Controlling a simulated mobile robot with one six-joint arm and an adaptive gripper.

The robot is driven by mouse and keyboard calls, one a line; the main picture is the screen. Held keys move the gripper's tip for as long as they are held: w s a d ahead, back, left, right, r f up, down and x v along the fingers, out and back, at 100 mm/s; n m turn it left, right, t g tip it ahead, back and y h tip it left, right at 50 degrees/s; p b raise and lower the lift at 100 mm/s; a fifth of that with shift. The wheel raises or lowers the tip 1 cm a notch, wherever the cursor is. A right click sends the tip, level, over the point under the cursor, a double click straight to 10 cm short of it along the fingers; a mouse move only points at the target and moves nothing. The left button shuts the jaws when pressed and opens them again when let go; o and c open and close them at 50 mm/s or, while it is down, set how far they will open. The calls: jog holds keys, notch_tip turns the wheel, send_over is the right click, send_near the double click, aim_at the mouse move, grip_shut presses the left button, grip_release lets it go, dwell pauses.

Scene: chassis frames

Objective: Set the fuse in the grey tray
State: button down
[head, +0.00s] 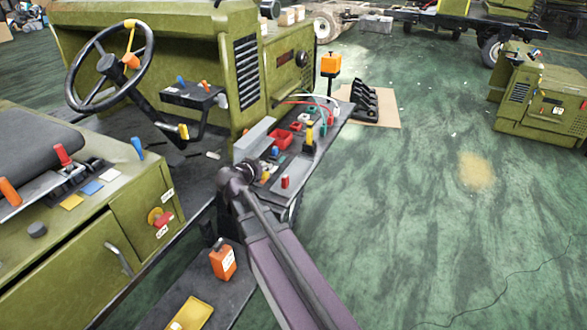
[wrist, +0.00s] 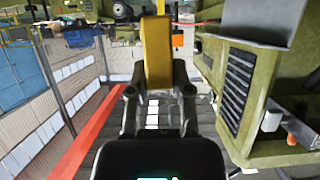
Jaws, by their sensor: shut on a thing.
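My gripper (wrist: 158,88) is shut on a yellow, block-like piece, the fuse (wrist: 157,50), which stands up between its two dark fingers in the wrist view. In the head view my gripper (head: 257,171) is at the near left side of the cluttered side shelf, and the fuse is hard to make out there. The grey tray (head: 254,139) is at the shelf's left edge, beyond my gripper and apart from it. Its inside cannot be seen clearly. A grey surface (wrist: 265,20) at the upper right of the wrist view may be the tray.
The shelf also holds a red tray (head: 284,139), a yellow-and-black piece (head: 309,137), a red piece (head: 285,182) and thin wires. The olive vented console (head: 247,72) rises behind it. A steering wheel (head: 110,66) is at the left. Green floor lies open to the right.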

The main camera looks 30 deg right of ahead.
aim_at(264, 164)
jog(key=shift+r+p, duration=1.7)
jog(key=shift+r, duration=0.6)
jog(key=shift+s, duration=0.1)
